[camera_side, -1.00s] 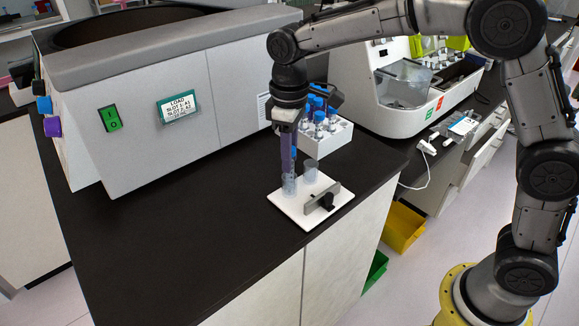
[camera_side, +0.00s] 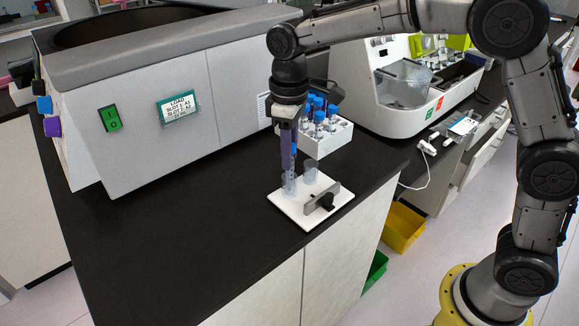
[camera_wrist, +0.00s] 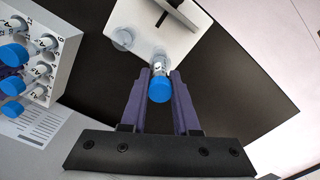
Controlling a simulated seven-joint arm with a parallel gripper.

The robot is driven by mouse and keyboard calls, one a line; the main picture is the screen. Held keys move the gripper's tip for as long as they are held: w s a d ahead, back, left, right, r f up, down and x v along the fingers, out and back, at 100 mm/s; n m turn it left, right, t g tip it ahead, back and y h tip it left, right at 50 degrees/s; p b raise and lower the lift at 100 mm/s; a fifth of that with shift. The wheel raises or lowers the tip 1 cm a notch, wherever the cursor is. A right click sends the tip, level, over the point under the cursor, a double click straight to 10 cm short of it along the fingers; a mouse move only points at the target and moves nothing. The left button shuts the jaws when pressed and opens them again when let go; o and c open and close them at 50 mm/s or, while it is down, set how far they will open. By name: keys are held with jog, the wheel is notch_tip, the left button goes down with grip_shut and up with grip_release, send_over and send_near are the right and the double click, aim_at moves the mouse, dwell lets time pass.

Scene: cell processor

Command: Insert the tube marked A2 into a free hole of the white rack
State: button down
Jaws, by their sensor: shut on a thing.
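My gripper (camera_side: 288,160) points down over the white plate at the counter's front right. Its purple fingers are shut on a blue-capped tube (camera_wrist: 160,88), one finger on each side in the wrist view. The tube is roughly upright, its lower end in or just over the left clear cup (camera_side: 288,184) on the plate. Its marking is not readable. The white rack (camera_side: 331,144) stands behind, further back on the counter, and holds several blue-capped tubes; it also shows at the left of the wrist view (camera_wrist: 68,27). Which of its holes are free is hard to tell.
A large grey machine (camera_side: 150,100) stands at left, a white machine (camera_side: 425,119) behind right. The counter's front left is bare.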

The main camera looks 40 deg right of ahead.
jog(key=shift+r, duration=0.35)
jog(key=shift+r, duration=2.55)
jog(key=shift+r, duration=0.35)
notch_tip(320, 180, up, 7)
jog(key=w+d+m, duration=0.3)
jog(key=w+d, duration=0.1)
jog(key=d, duration=0.9)
jog(key=w+d+m, duration=0.3)
jog(key=d, duration=1)
jog(key=shift+a+f, duration=0.2)
jog(key=shift+f, duration=2.5)
